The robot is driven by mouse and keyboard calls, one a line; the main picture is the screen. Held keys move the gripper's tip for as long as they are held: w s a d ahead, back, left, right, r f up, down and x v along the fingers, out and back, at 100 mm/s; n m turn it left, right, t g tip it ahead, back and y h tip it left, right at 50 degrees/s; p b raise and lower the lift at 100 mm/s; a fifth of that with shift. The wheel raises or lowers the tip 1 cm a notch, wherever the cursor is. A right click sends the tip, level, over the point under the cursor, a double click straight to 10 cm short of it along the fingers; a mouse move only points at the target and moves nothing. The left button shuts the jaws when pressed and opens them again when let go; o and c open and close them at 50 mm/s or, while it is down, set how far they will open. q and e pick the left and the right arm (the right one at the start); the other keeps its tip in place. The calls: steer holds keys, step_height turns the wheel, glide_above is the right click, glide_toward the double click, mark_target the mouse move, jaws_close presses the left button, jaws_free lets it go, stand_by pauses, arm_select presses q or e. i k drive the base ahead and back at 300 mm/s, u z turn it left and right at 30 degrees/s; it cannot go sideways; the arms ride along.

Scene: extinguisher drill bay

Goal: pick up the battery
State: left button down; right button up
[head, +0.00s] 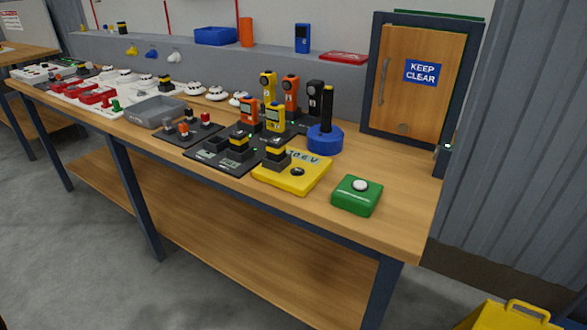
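Several small black blocks with yellow bands look like batteries. One battery (239,141) stands on a black charger base (216,163) with small lit displays. Another battery (277,155) stands at the left part of a yellow tester (291,179), whose display reads about 10.6 V. A further black-and-yellow block (165,83) sits farther back on the left, too small to tell for sure. Neither of my grippers is in view.
A green box with a white button (358,194) stands near the bench's front right. A blue-based black post (325,135), handheld devices (275,117) and a grey tray (155,112) crowd nearby. A "KEEP CLEAR" cabinet (413,95) stands behind.

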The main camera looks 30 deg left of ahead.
mark_target(276, 148)
steer(key=u, duration=1.05)
steer(key=k, duration=0.4)
steer(key=z, duration=0.3)
steer(key=i, duration=0.3)
steer(key=u, duration=0.1)
